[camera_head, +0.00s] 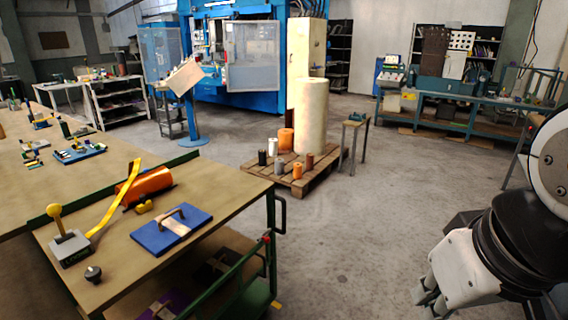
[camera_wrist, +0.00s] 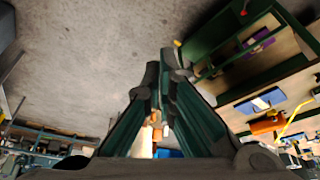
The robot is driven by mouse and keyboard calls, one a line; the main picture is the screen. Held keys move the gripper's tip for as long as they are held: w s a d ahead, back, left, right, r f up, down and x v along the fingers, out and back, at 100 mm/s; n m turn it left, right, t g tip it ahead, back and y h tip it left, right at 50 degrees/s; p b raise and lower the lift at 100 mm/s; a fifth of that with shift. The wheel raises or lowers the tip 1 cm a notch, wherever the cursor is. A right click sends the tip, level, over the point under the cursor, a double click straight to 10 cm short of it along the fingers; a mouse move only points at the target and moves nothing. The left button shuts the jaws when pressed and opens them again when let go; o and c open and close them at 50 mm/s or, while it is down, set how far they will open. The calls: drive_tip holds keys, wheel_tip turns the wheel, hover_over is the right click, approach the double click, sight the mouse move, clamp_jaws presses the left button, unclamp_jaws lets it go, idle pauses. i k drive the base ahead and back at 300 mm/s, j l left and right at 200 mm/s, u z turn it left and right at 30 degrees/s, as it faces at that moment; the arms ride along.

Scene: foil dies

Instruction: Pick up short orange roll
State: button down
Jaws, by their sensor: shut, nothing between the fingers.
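A short orange roll (camera_head: 297,170) stands upright at the front of a wooden pallet (camera_head: 317,183) on the floor. A larger orange roll (camera_head: 286,139) stands behind it. Another orange roll (camera_head: 146,187) lies on its side on the workbench. My gripper (camera_wrist: 161,74) is shut and empty, its fingertips close together in the wrist view. It is well away from the pallet. Small orange shapes show between the fingers there, partly hidden; I cannot tell which roll is which.
A tall cream roll (camera_head: 310,115) and several small black, white, grey and brown rolls crowd the pallet. A small stand (camera_head: 354,122) is at its right. The workbench (camera_head: 118,252) holds a blue board (camera_head: 172,230) and a yellow strip. Open concrete floor lies between pallet and my arm.

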sight(297, 167)
drive_tip(key=i+l+z, duration=0.3)
drive_tip(key=i+z, duration=0.2)
drive_tip(key=i, duration=0.2)
drive_tip(key=i+z, duration=0.5)
drive_tip(key=i, duration=0.2)
drive_tip(key=i+l, duration=0.1)
drive_tip(key=i, duration=0.85)
drive_tip(key=i+l, duration=0.1)
drive_tip(key=i, duration=0.85)
drive_tip(key=i+j+u, duration=0.15)
drive_tip(key=i+u, duration=0.75)
drive_tip(key=i+l+u, duration=0.2)
drive_tip(key=i+u, duration=0.3)
drive_tip(key=i+l+u, duration=1.2)
drive_tip(key=u, duration=0.15)
drive_tip(key=i+l+u, duration=0.2)
drive_tip(key=l+u, duration=0.2)
drive_tip(key=l, duration=0.15)
